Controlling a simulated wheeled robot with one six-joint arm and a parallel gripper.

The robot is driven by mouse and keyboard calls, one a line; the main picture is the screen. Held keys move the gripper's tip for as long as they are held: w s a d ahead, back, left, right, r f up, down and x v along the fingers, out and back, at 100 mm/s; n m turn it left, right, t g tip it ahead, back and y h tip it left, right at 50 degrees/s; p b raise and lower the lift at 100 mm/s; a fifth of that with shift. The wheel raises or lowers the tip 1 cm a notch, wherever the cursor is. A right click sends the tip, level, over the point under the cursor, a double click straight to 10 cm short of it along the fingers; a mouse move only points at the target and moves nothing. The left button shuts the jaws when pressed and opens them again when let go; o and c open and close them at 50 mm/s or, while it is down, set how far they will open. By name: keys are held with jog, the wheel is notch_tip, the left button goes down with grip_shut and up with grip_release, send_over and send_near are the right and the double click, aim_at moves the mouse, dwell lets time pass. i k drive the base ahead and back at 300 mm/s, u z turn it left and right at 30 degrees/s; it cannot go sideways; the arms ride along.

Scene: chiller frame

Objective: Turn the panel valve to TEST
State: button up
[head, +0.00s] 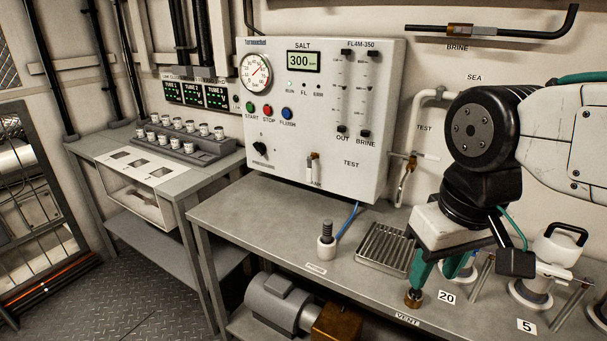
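The white panel (375,180) stands at the back of the bench, reading SALT 300. A black selector knob (260,148) is at the panel's lower left. My gripper (428,278) points down over the bench, right of and in front of the panel, well apart from the valve. Its teal fingers show, with a brass-brown piece at the left tip; whether they hold it is unclear.
A metal drip tray (385,248) and a white post with a dark threaded top (326,237) stand before the panel. A wall pipe valve (405,178) is to its right. White vessels (556,250) crowd the right side. The bench's left part is clear.

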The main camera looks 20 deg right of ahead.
aim_at(309, 169)
jog(key=u, duration=0.5)
jog(key=k, duration=0.65)
jog(key=u, duration=0.55)
jog(key=i, duration=1.2)
jog(key=z, duration=0.85)
